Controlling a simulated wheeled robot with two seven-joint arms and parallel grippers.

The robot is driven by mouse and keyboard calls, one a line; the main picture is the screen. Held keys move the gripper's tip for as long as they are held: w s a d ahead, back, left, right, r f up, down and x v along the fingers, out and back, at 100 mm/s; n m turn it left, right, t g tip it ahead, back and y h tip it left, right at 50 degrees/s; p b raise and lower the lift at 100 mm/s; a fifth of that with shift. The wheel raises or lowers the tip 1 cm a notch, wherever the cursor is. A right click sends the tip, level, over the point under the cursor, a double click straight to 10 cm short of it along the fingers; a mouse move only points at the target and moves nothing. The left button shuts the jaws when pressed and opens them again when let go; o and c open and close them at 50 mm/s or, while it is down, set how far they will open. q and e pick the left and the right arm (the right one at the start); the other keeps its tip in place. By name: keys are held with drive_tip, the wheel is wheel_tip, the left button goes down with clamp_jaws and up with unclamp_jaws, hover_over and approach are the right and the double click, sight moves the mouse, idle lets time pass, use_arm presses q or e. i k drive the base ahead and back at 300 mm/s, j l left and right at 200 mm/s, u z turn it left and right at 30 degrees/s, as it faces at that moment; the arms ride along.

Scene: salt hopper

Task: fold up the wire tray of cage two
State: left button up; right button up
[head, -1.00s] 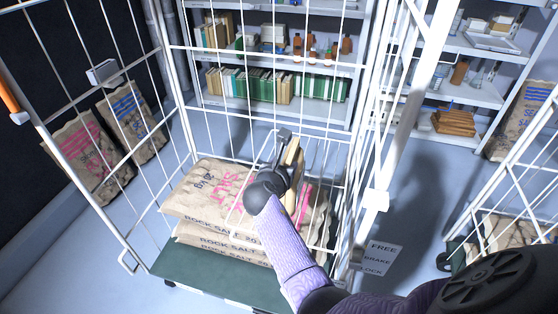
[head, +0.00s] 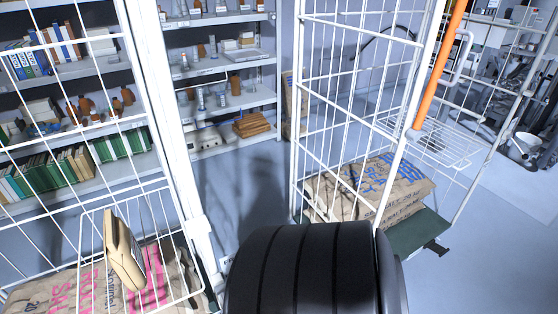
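Two white wire roll cages show in the head view; I see no number on either. In the right cage (head: 297,120), a wire tray (head: 440,143) sticks out roughly level above the salt sacks (head: 365,190). An orange bar (head: 440,65) runs along this cage's near upright. In the left cage (head: 185,160), another wire tray (head: 85,238) hangs over pink-printed sacks (head: 100,285). A tan, book-like object (head: 122,250) leans in it. Neither gripper is in view. A large black ribbed part of mine hides the bottom middle.
Shelves (head: 225,104) with books, bottles and boxes stand behind. Grey floor (head: 245,190) lies between the cages, and open floor (head: 490,240) lies right of the right cage. A dark green base (head: 420,232) carries the right cage's sacks.

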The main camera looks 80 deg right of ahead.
sight(470, 163)
drive_tip(key=z, duration=3.95)
